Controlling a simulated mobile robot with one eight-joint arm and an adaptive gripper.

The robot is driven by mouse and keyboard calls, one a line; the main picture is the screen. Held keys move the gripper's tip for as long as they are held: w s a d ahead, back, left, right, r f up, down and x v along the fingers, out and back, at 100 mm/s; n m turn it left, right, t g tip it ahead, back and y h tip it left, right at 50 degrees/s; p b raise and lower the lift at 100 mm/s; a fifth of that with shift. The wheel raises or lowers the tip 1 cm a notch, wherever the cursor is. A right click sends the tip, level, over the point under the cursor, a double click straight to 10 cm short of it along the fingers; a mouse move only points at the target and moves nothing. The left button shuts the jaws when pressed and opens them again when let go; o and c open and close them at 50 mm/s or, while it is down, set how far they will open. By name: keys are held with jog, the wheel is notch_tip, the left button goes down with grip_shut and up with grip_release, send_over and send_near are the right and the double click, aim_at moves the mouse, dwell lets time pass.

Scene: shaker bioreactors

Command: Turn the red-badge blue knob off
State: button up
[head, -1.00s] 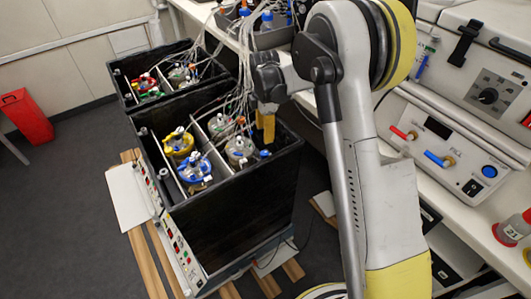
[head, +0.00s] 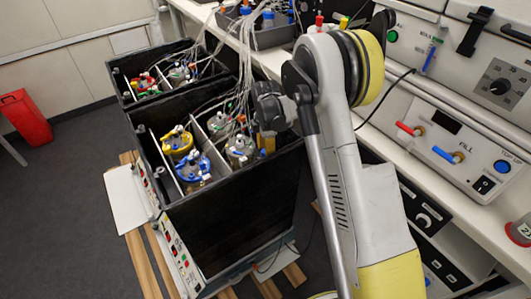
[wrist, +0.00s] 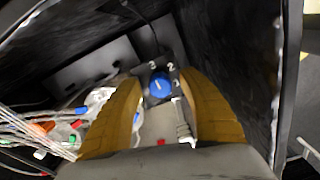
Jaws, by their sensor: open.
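A blue knob (wrist: 160,86) shows in the wrist view on a dark plate with the white marks 1, 2 and 3 around it. A light pointer line crosses it, but its exact direction is hard to tell. A small red spot (wrist: 161,142) lies below the knob; I cannot tell if it is the badge. My gripper (wrist: 160,79) is open, its two yellow fingers on either side of the knob, with no clear contact. In the head view my gripper (head: 267,145) reaches down into the near black box (head: 235,220) at its back right; the knob is hidden there.
Glass vessels with yellow (head: 178,140) and blue (head: 193,166) clamps stand inside the near box, left of my gripper. Tubes hang behind. A second black box (head: 125,75) stands farther back. The bench at right holds a panel with red and blue taps (head: 447,154).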

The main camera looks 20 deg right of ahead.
grip_shut()
